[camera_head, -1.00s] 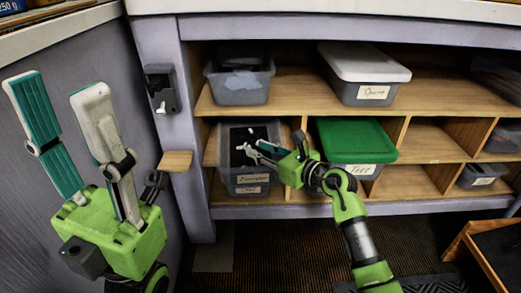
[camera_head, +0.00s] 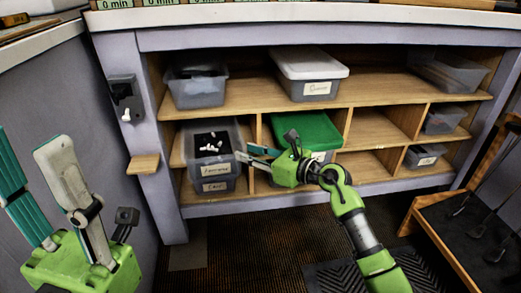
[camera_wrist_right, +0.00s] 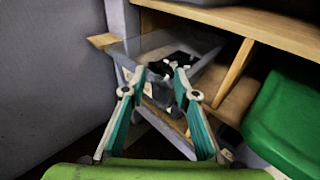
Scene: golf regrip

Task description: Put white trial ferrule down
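Small white pieces that look like ferrules (camera_head: 210,145) lie among dark contents in an open grey bin (camera_head: 187,158) in the left cubby of the shelf. I cannot tell which one is the white trial ferrule. My right gripper (camera_head: 240,155) is at the bin's right edge in the head view. In the right wrist view its fingers (camera_wrist_right: 160,76) are apart, with the bin's black and white contents visible beyond them; I see nothing held. My left gripper (camera_head: 30,150) stands upright at the left, its fingers apart and empty, far from the bin.
A green-lidded bin (camera_head: 312,128) stands right of the open bin, close behind my right gripper. A small wooden ledge (camera_head: 143,163) and a dark holder with a white item (camera_head: 125,98) are on the left post. A wooden rack (camera_head: 440,235) stands at the right.

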